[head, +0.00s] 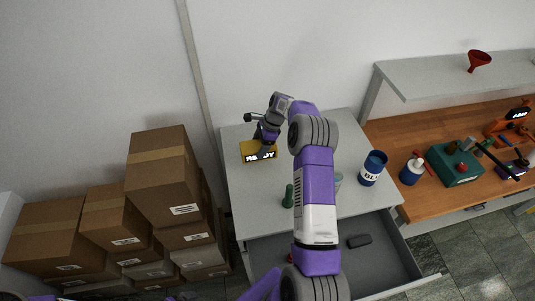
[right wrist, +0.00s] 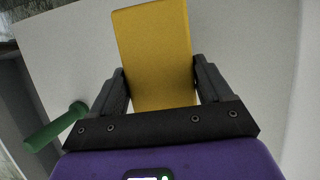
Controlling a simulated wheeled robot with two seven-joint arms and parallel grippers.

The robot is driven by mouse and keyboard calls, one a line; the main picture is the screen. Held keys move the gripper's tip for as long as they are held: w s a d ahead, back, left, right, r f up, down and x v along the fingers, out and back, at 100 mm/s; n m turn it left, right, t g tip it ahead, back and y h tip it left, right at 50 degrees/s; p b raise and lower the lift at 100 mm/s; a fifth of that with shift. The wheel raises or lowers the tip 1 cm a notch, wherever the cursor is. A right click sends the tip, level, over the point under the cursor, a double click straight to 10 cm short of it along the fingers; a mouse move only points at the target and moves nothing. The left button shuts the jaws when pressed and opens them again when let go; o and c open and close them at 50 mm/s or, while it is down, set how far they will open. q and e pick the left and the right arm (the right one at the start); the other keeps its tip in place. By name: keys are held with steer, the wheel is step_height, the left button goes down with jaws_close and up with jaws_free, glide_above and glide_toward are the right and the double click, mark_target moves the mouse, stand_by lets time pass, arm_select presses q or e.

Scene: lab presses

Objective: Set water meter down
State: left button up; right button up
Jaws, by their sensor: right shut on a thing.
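The water meter appears to be the yellow box (head: 250,146) with a lit black display, at the left back of the grey table in the head view. My right gripper (head: 266,139) comes down on it from above. In the right wrist view, the yellow body (right wrist: 153,50) lies between the two dark fingers of the right gripper (right wrist: 162,80), which is shut on it. The gripper and arm hide part of the box. I cannot tell whether its underside touches the table. My left gripper is not in view.
The grey table (head: 240,195) has bare room left of my arm. An open drawer (head: 375,255) is in front. Cardboard boxes (head: 160,180) are stacked left.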

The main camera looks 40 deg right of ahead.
steer(key=shift+f, duration=0.95)
step_height(320, 180, down, 4)
steer(key=shift+b, duration=1.1)
steer(key=shift+w, duration=0.1)
steer(key=shift+f, duration=0.2)
steer(key=o, duration=1.3)
steer(key=shift+r, duration=0.15)
